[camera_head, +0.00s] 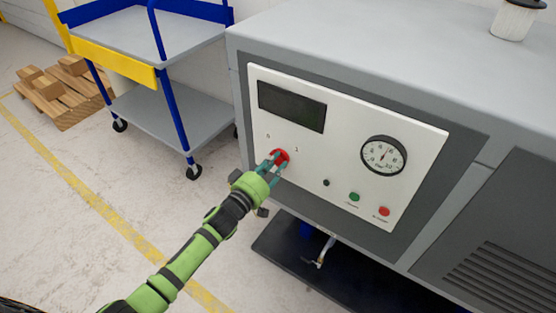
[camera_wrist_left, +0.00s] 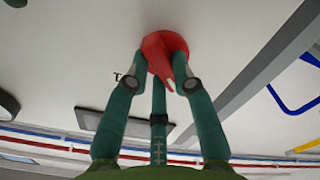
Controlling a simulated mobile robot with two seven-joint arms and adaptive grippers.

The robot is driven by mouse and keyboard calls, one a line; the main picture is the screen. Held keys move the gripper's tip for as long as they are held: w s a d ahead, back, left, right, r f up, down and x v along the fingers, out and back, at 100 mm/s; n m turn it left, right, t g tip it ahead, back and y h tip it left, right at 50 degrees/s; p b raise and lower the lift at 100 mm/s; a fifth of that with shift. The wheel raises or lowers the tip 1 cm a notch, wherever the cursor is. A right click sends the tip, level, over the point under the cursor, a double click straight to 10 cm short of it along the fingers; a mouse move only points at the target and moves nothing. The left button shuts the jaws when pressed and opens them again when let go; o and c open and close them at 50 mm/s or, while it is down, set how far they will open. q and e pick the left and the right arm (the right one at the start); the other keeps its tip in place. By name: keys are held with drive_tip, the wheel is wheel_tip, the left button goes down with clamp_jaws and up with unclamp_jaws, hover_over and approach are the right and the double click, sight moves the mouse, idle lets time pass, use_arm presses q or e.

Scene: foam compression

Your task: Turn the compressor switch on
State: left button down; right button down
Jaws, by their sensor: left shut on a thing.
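The compressor (camera_head: 470,150) is a large grey cabinet with a white control panel (camera_head: 340,120) on its front. The red rotary switch (camera_head: 282,156) sits at the lower left of the panel, near small printed marks. My left gripper (camera_head: 273,164) is at the switch. In the left wrist view its fingers (camera_wrist_left: 163,80) are shut around the red knob and hide part of its rim. My right gripper is in neither view.
A pressure gauge (camera_head: 384,155), a dark display (camera_head: 292,107), a green button (camera_head: 354,197) and a red button (camera_head: 384,211) share the panel. A blue cart (camera_head: 165,115) and wooden pallets (camera_head: 60,98) stand at left. The floor between is clear.

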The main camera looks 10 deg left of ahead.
use_arm(q)
drive_tip(key=shift+a+f, duration=0.2)
drive_tip(key=shift+f, duration=0.15)
drive_tip(key=m, duration=0.5)
drive_tip(key=m+b, duration=0.1)
drive_tip(key=m, duration=0.5)
drive_tip(key=f+m+b, duration=0.1)
drive_tip(key=m, duration=0.4)
drive_tip(key=shift+a, duration=0.15)
drive_tip(key=c, duration=1.2)
unclamp_jaws()
drive_tip(key=shift+r+m, duration=0.1)
drive_tip(key=shift+m, duration=0.5)
drive_tip(key=o, duration=1)
drive_tip(key=shift+a, duration=0.1)
drive_tip(key=shift+c, duration=0.2)
drive_tip(key=shift+d+r, duration=0.2)
drive_tip(key=shift+d, duration=0.05)
